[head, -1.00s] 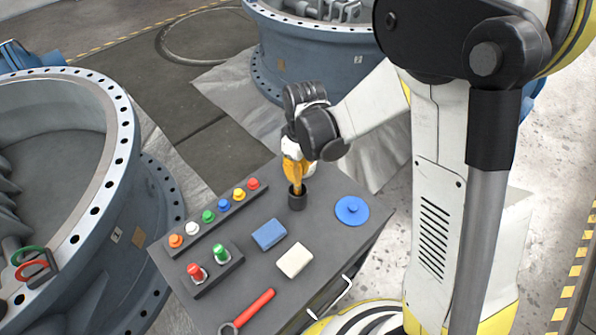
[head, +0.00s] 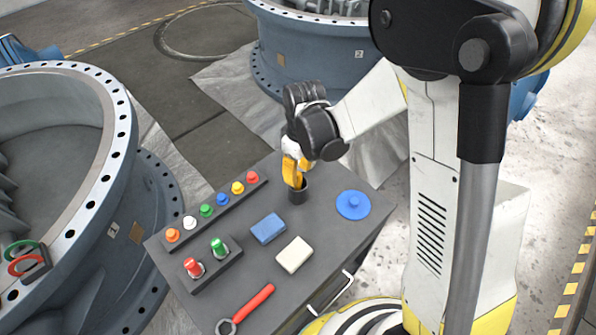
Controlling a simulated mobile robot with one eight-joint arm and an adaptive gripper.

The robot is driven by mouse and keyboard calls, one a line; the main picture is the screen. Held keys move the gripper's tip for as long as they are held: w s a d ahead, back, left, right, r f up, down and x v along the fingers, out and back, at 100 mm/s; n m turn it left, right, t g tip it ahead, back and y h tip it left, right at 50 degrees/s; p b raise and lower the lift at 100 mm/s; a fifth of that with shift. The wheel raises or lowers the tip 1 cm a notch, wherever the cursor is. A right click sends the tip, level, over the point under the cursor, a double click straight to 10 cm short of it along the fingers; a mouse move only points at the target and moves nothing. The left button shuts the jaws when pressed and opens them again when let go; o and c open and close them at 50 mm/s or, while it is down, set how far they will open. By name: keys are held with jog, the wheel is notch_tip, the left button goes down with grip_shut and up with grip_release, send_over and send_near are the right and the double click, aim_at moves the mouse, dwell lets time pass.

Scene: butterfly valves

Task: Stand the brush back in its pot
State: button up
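The pot (head: 298,195) is a small dark cup standing upright near the far edge of the grey cart top. My gripper (head: 295,178) has orange fingers and points down at the pot's mouth from above. Its fingertips overlap the left part of the pot's rim in the head view. I cannot make out the brush apart from the orange fingers, and its lower end is hidden at the pot. Whether the fingers are spread or closed on the brush is too small to tell.
On the cart top (head: 325,215) are a row of coloured knobs (head: 221,198), a block with red and green plugs (head: 218,246), a blue block (head: 267,228), a white block (head: 294,255), a blue disc (head: 353,206) and a red-handled wrench (head: 253,303). Large valve bodies (head: 110,200) stand around.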

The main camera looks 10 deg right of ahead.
notch_tip(320, 180, up, 12)
jog(key=shift+s+d, duration=0.15)
jog(key=shift+d, duration=0.15)
dwell(1.0)
jog(key=s+d+r+m+t, duration=0.6)
jog(key=s+d+r+m, duration=0.2)
jog(key=s, duration=0.5)
jog(key=shift+s+d+m+t+h, duration=0.3)
jog(key=shift+d+m+t, duration=0.15)
jog(key=shift+d, duration=0.3)
